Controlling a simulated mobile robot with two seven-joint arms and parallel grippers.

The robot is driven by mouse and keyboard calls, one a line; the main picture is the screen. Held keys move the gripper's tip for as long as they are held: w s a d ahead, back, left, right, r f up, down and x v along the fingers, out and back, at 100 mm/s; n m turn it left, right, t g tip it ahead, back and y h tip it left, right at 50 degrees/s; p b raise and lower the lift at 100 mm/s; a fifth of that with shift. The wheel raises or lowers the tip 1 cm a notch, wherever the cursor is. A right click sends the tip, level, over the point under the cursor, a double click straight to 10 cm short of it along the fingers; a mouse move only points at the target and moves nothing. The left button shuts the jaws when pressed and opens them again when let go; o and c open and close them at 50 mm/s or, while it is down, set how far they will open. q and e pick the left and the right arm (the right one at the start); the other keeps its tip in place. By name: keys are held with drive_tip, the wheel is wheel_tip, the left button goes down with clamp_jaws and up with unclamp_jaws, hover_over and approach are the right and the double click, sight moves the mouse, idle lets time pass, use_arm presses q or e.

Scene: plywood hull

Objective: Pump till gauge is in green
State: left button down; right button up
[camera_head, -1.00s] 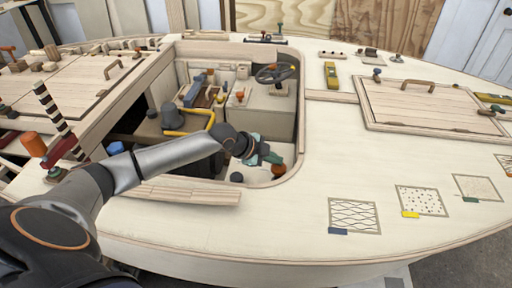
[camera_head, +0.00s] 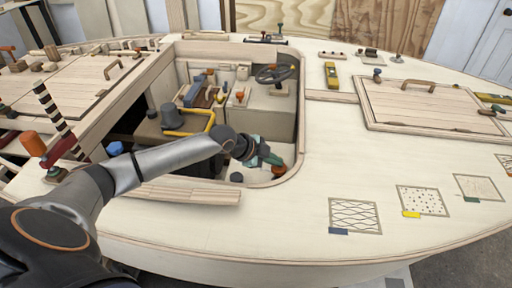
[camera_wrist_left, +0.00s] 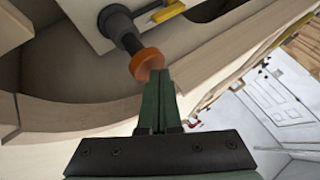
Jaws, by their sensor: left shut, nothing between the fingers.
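An orange knob (camera_wrist_left: 147,63) on a dark shaft shows in the left wrist view, on a pale panel in the cockpit recess; it looks like the pump's handle. In the head view an orange knob (camera_head: 278,170) shows just below my left gripper (camera_head: 275,160). My left gripper's green fingers (camera_wrist_left: 160,75) are closed together and empty. Their tips are right beside the knob's edge; I cannot tell whether they touch it. I cannot make out the gauge or its green zone. My right gripper is not in view.
The recess's wooden rim (camera_head: 302,120) surrounds my left gripper. A yellow bent rail (camera_head: 190,133), a steering wheel (camera_head: 274,73) and a small dark knob (camera_head: 236,177) are in the recess. A striped post (camera_head: 48,105) stands at left.

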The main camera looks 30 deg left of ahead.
use_arm(q)
drive_tip(key=shift+s+f+b, duration=0.1)
drive_tip(key=shift+f+b, duration=0.55)
drive_tip(key=shift+f, duration=0.65)
idle(0.5)
drive_tip(key=shift+r, duration=0.1)
drive_tip(key=shift+r+p, duration=1.75)
drive_tip(key=shift+r, duration=0.15)
drive_tip(key=shift+r, duration=0.1)
wheel_tip(320, 180, up, 6)
drive_tip(key=p, duration=0.5)
drive_tip(key=shift+p, duration=0.4)
